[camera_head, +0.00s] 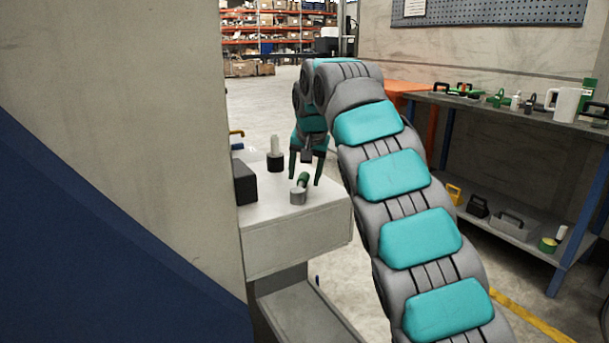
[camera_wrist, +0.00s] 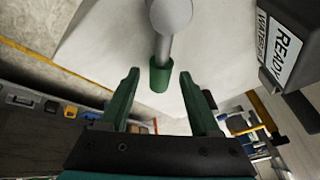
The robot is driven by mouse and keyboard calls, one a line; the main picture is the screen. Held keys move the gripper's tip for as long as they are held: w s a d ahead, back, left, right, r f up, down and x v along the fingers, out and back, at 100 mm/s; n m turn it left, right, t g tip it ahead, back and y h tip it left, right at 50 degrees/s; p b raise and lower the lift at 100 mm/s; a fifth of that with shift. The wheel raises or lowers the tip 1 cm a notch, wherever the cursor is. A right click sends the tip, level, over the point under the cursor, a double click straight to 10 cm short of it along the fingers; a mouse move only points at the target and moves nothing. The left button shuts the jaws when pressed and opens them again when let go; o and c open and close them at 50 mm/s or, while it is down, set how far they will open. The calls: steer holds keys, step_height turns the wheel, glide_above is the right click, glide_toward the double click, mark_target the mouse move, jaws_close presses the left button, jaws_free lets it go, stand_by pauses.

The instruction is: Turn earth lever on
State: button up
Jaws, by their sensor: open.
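A lever with a grey round base and a green end (camera_head: 303,180) stands on the top of a light grey cabinet (camera_head: 297,245). No label on it is readable, but it is the only green-ended lever here. In the wrist view its grey knob and shaft run down to the green end (camera_wrist: 159,77), which lies between the fingertips. My gripper (camera_head: 305,178) is open above the cabinet top, its green fingers on either side of the lever's end. In the wrist view my gripper (camera_wrist: 159,74) shows a gap on both sides of the green end.
A dark box (camera_head: 245,183) stands left of the lever; its label (camera_wrist: 280,50) includes the word READY. A pale post on a black base (camera_head: 275,160) stands behind. A wall fills the left. A workbench (camera_head: 500,110) with tools stands at right, apart from the cabinet.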

jaws_close()
stand_by(0.5)
stand_by(0.9)
